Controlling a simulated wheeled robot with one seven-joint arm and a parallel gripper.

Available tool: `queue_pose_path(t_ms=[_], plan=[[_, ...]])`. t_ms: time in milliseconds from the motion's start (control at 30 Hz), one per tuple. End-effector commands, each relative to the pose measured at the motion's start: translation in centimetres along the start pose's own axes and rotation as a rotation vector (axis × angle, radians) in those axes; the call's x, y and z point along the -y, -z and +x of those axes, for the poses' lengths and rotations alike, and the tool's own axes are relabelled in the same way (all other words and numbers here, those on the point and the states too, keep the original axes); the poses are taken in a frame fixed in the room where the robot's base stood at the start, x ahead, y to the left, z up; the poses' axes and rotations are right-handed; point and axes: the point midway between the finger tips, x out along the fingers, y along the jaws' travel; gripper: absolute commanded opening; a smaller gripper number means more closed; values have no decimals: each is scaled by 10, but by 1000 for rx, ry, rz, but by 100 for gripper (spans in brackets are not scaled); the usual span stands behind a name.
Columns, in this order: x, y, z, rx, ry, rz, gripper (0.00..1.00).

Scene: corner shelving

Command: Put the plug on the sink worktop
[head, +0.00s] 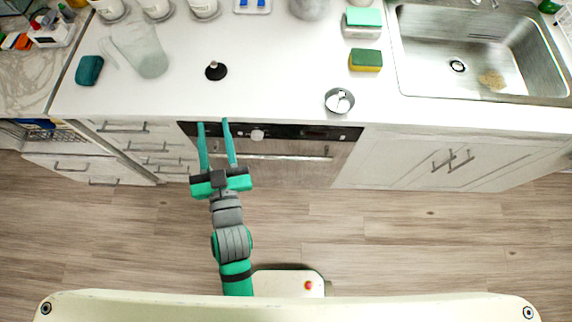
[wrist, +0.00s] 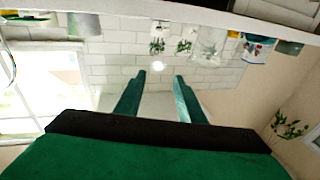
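The plug (head: 216,71), small and black with an upright knob, stands on the white worktop (head: 270,75) in the head view, left of the sink (head: 480,50). My gripper (head: 213,122) is open and empty, its two teal fingers pointing at the worktop's front edge, just short of the plug and apart from it. In the wrist view my open gripper (wrist: 160,76) shows with nothing between the fingers. I cannot make out the plug in that view.
A clear jug (head: 148,52) and a teal cloth-like item (head: 89,70) are left of the plug. A round metal container (head: 339,101) and a green-yellow sponge (head: 366,60) are to its right. The worktop between plug and sponge is clear. An oven (head: 290,160) is below the front edge.

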Motion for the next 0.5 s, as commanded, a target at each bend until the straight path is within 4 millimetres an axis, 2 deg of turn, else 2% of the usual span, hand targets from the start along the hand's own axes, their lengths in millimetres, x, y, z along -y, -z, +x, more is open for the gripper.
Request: queue_pose_path(t_ms=[33,200,333,500], plan=[[-9,-16,-17,34,-26,13,36],[-42,-54,-75,120,-106,39,36],[-66,-75,-124,183,-158,41,36],[-95,-91,-188,259,-204,21,36]])
